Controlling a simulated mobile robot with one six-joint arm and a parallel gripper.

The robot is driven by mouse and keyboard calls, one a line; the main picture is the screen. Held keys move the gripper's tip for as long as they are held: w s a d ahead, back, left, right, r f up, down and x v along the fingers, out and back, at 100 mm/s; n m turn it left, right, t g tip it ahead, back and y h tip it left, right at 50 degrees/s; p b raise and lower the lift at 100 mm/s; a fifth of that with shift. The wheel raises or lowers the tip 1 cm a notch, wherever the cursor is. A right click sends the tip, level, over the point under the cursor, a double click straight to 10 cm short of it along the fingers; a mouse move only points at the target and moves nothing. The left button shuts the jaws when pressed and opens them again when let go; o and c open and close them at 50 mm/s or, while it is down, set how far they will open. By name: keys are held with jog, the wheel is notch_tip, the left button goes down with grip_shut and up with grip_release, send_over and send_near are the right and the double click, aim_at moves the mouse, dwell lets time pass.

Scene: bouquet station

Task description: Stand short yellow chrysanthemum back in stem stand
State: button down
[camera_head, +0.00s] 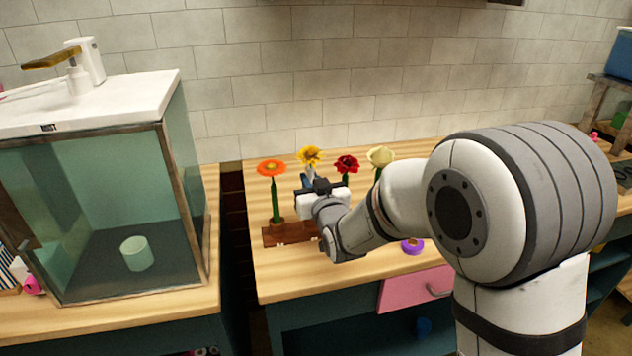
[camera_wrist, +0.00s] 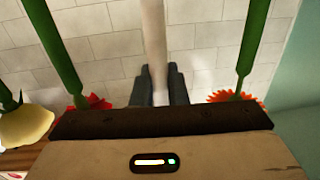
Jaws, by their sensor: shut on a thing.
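The yellow chrysanthemum (camera_head: 309,155) is upright in the head view, its bloom just above my gripper (camera_head: 307,181). In the wrist view my gripper (camera_wrist: 158,88) is shut on its pale stem (camera_wrist: 153,35), which runs between the two dark fingers. The stem stand (camera_head: 284,234) is a low brown wooden block on the table, below and partly behind my gripper. The lower end of the held stem is hidden, so I cannot tell whether it is in the stand.
An orange flower (camera_head: 272,168) stands left of my gripper; a red flower (camera_head: 346,164) and a cream flower (camera_head: 380,157) stand to its right. A purple roll (camera_head: 412,246) lies on the table (camera_head: 330,279). A glass-sided tank (camera_head: 100,210) is at left.

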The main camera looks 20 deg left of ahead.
jog(key=shift+f+b, duration=1.2)
jog(key=shift+b, duration=1.2)
dwell(0.4)
jog(key=c, duration=1.3)
grip_release()
jog(key=shift+c, duration=0.2)
jog(key=shift+o, duration=0.5)
jog(key=o, duration=0.4)
jog(key=shift+o, duration=0.2)
jog(key=shift+s, duration=0.1)
jog(key=shift+s, duration=0.1)
jog(key=b+v, duration=0.3)
jog(key=v, duration=0.6)
jog(key=shift+b, duration=0.3)
